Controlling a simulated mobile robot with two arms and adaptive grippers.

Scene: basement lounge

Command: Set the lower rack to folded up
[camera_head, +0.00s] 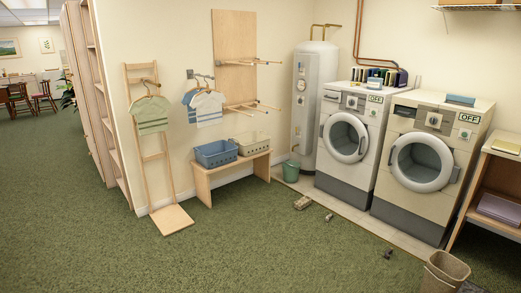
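A tall wooden wall board (233,35) hangs on the wall left of the water heater. It carries two racks of thin rods. The lower rack (252,107) sticks out from the board's lower end, above the bench, with its rods reaching out to the right. The upper rack (250,62) also sticks out from the board, higher up. Both racks look folded down, and nothing clearly hangs on their rods. Neither of my grippers shows in the head view.
A bench (201,176) with a blue basket (216,153) and a beige basket (251,143) stands below the racks. Shirts (206,108) hang to the left. The green carpet (230,250) in front is open.

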